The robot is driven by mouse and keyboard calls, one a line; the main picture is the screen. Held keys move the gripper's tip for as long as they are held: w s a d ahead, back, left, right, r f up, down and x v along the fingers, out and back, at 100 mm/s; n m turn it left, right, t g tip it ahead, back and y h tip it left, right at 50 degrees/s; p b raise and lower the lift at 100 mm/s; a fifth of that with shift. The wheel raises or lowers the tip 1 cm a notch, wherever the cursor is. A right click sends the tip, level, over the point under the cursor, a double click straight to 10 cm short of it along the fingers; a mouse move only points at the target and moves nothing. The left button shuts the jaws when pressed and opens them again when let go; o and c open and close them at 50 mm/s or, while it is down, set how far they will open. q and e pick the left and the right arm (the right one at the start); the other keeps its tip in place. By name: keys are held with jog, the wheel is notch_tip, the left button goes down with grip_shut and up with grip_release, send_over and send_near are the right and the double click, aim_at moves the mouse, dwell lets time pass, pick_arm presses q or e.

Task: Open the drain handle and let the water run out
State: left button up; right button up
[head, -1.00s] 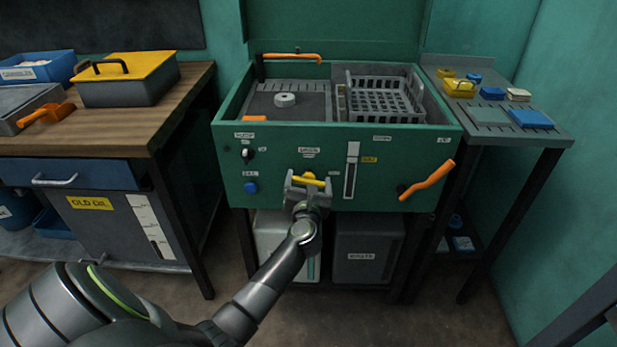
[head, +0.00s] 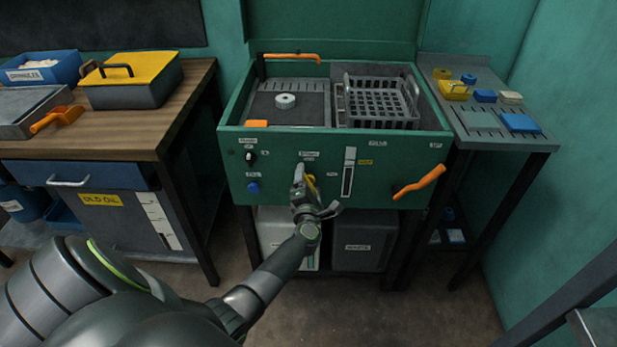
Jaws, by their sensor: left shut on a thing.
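The jaws hide most of the handle, which looks turned away from level. A level gauge (head: 347,180) with a pale upper part is to the right of the handle. I cannot make out any running water. My right gripper is not in view.
An orange lever (head: 419,181) sticks out at the panel's right. A blue button (head: 253,188) and a black knob (head: 250,157) are at its left. A grey basket (head: 383,118) sits in the basin. A white container (head: 275,232) and a dark waste container (head: 363,252) stand beneath.

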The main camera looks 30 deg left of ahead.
pick_arm(q)
jog(key=m+p, duration=0.2)
jog(key=m, duration=0.1)
jog(key=shift+m, duration=0.4)
jog(key=shift+m+p, duration=0.5)
jog(key=shift+m, duration=0.2)
jog(key=shift+f, duration=0.1)
jog(key=o, duration=0.9)
jog(key=shift+c, duration=0.2)
jog(key=shift+d, duration=0.1)
jog(key=v, duration=1.7)
jog(key=shift+s, duration=0.15)
jog(key=shift+d+f, duration=0.1)
jog(key=shift+d, duration=0.1)
